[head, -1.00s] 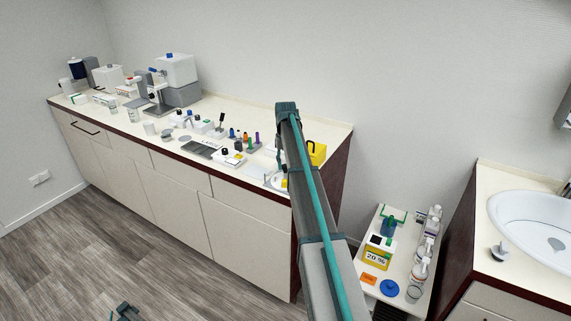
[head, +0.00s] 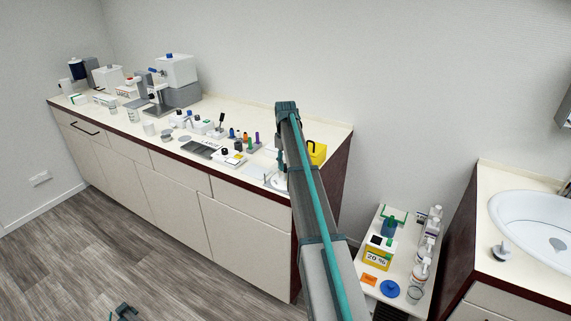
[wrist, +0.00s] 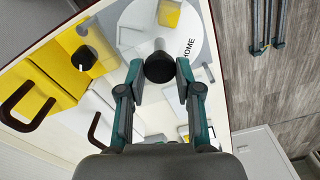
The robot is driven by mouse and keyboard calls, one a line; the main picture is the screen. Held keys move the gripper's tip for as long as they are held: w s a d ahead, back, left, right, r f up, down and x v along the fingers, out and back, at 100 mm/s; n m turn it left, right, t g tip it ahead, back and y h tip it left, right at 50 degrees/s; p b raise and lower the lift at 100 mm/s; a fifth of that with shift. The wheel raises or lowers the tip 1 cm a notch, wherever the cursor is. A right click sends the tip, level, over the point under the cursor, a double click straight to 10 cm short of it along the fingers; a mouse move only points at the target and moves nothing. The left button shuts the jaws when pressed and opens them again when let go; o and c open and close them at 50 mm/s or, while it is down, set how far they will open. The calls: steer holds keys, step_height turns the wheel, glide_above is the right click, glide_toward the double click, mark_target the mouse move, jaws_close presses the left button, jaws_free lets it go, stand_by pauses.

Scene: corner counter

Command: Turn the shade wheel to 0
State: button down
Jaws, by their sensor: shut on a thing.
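A white round disc (wrist: 190,42) lettered HOME lies on the counter in the wrist view. It carries a yellow block (wrist: 169,13) near its far edge. I take the disc to be the shade wheel; no 0 is legible. A round black knob (wrist: 159,68) stands over its near part. My gripper (wrist: 159,82) has a fingertip on each side of this knob and is shut on it.
A yellow box (wrist: 50,92) with a black knob (wrist: 83,58) stands left of my gripper. In the head view, a yellow thing (head: 318,152) stands behind my arm. Several small devices line the counter to the left. A loaded cart (head: 352,270) stands at right.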

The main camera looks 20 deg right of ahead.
steer(key=shift+n, duration=1.9)
steer(key=shift+n+b, duration=0.35)
steer(key=shift+n, duration=1.45)
steer(key=c, duration=0.8)
jaws_free()
steer(key=shift+r, duration=0.1)
step_height(320, 180, up, 12)
steer(key=shift+f, duration=0.1)
